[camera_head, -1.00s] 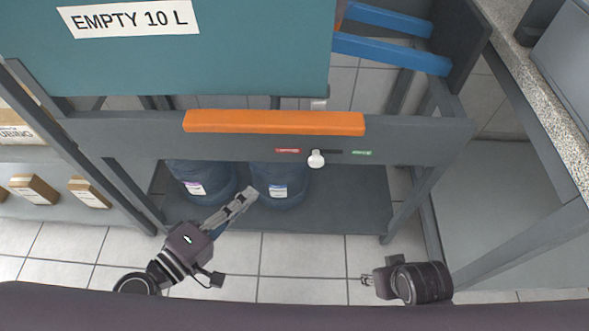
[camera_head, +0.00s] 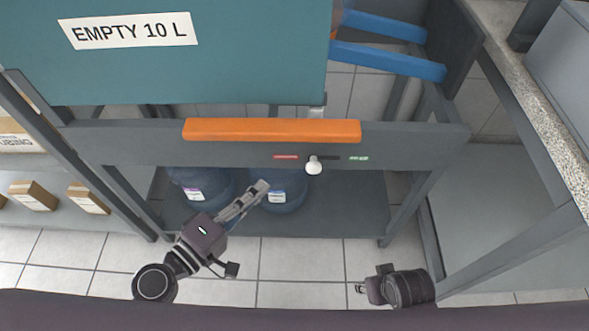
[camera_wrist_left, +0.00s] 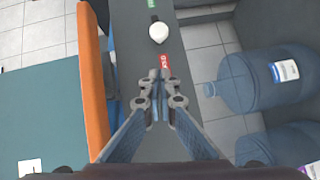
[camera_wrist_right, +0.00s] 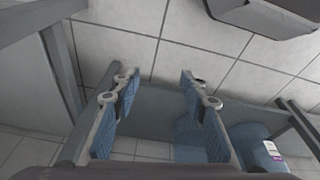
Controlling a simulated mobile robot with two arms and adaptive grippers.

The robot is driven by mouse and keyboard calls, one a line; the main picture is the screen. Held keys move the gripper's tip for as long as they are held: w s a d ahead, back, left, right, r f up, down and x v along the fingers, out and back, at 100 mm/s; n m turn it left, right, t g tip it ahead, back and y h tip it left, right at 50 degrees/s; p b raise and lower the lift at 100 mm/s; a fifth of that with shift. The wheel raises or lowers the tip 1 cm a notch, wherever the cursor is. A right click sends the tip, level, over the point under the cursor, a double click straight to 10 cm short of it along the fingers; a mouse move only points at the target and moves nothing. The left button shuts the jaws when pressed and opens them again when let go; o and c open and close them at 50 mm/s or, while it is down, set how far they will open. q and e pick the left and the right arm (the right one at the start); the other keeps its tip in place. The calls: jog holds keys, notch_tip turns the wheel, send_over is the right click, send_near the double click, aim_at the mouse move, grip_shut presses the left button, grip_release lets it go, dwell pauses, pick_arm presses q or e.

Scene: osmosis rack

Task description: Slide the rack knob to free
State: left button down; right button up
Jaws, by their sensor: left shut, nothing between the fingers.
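The white rack knob (camera_head: 314,166) sits in a dark slot on the rack's grey front rail (camera_head: 400,149), between a red label (camera_head: 286,157) on the left and a green label (camera_head: 358,158) on the right. It also shows in the left wrist view (camera_wrist_left: 159,33), with the red label (camera_wrist_left: 165,61) nearer to the fingers. My left gripper (camera_head: 264,186) is shut and empty, below and left of the knob in the head view, apart from it. My right gripper (camera_wrist_right: 160,85) is open and empty, low and right of the knob; its fingers are small in the head view (camera_head: 360,289).
An orange bar (camera_head: 272,130) runs along the rail above the knob. Blue water bottles (camera_head: 285,190) stand on the lower shelf (camera_head: 345,205). A teal "EMPTY 10 L" panel (camera_head: 200,75) covers the upper left. A speckled counter (camera_head: 520,75) stands at right. Tiled floor lies in front.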

pick_arm(q)
jog(key=p, duration=0.2)
send_near(310, 160)
jog(key=w+a, duration=0.1)
jog(key=w, duration=0.2)
jog(key=shift+w+d+f, duration=0.1)
jog(key=shift+w+d, duration=0.05)
jog(key=shift+d, duration=0.7)
jog(key=shift+w+d+f, duration=0.1)
jog(key=shift+w+d, duration=0.05)
jog(key=shift+d, duration=0.65)
pick_arm(e)
notch_tip(310, 160, down, 7)
jog(key=s, duration=0.2)
jog(key=shift+g, duration=0.3)
pick_arm(q)
jog(key=shift+d, duration=0.1)
pick_arm(e)
jog(key=shift+d, duration=0.1)
pick_arm(q)
jog(key=d, duration=0.5)
jog(key=shift+d+r+p, duration=0.1)
jog(key=shift+d+p, duration=0.1)
jog(key=shift+p, duration=0.15)
pick_arm(e)
jog(key=f, duration=0.1)
jog(key=s+f, duration=0.1)
jog(key=shift+s+f, duration=0.15)
jog(key=shift+f, duration=0.2)
